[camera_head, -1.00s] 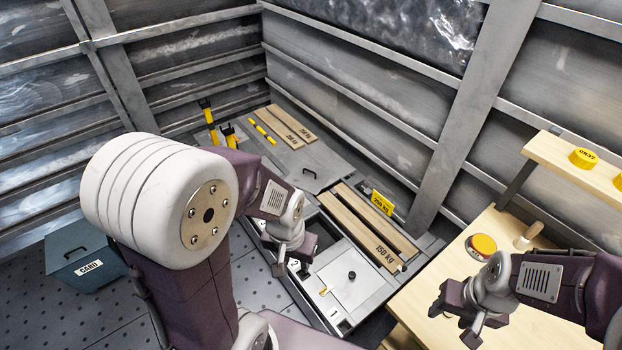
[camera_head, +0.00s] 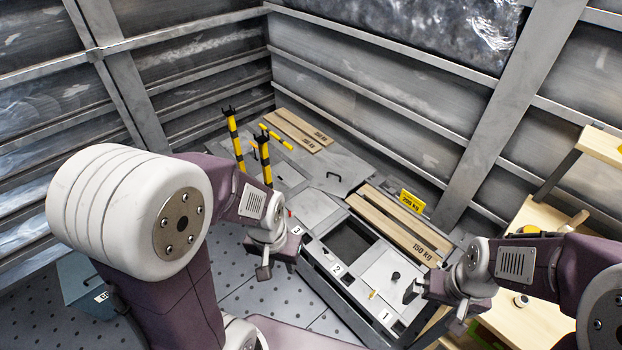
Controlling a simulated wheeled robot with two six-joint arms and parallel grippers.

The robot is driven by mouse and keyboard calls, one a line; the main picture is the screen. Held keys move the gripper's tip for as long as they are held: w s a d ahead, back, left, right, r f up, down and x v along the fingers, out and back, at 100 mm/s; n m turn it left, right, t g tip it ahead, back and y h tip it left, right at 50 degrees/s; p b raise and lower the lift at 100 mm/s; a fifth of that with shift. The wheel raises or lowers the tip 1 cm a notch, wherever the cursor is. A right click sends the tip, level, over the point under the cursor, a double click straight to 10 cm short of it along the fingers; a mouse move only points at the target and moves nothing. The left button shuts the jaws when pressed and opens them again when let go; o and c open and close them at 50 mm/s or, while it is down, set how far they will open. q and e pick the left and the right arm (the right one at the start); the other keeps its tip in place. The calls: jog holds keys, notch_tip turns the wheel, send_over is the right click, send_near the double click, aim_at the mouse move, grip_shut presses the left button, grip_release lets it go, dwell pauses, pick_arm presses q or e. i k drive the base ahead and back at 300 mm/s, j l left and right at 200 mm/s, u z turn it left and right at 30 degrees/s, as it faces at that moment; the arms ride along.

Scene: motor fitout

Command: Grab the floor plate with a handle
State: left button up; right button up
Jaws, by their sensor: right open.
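A grey floor plate with a dark handle (camera_head: 343,173) lies flat in the floor structure at the upper middle. Nearer, a light plate with a black knob (camera_head: 388,285) lies by the label 1. Between them is a dark open compartment (camera_head: 350,247) by the label 2. My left gripper (camera_head: 275,262) hangs left of the compartments by the label 3, apart from both plates. Its jaw gap is not clear. My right gripper (camera_head: 437,304) is open and empty, just right of the knobbed plate. Whether it touches the plate is not clear.
Long 150 KG boards (camera_head: 400,232) lie beside the compartments, with a yellow sign (camera_head: 412,201) behind. Yellow-black posts (camera_head: 265,160) stand at the back left. A wooden bench (camera_head: 525,325) is at the right. Ribbed metal walls close off the back.

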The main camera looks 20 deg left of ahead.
aim_at(336, 181)
jog(key=i+j, duration=0.15)
jog(key=j, duration=0.2)
jog(key=i+j, duration=0.15)
jog(key=j, duration=0.25)
jog(key=i+j, duration=0.15)
jog(key=j, duration=0.2)
jog(key=i+j, duration=0.15)
jog(key=j, duration=0.2)
jog(key=i+j, duration=0.15)
jog(key=j, duration=0.25)
jog(key=i+j, duration=0.15)
jog(key=j, duration=0.2)
jog(key=i+j, duration=0.15)
jog(key=j, duration=0.25)
jog(key=i+j, duration=0.15)
jog(key=i, duration=0.15)
jog(key=i+j, duration=0.2)
jog(key=i, duration=0.1)
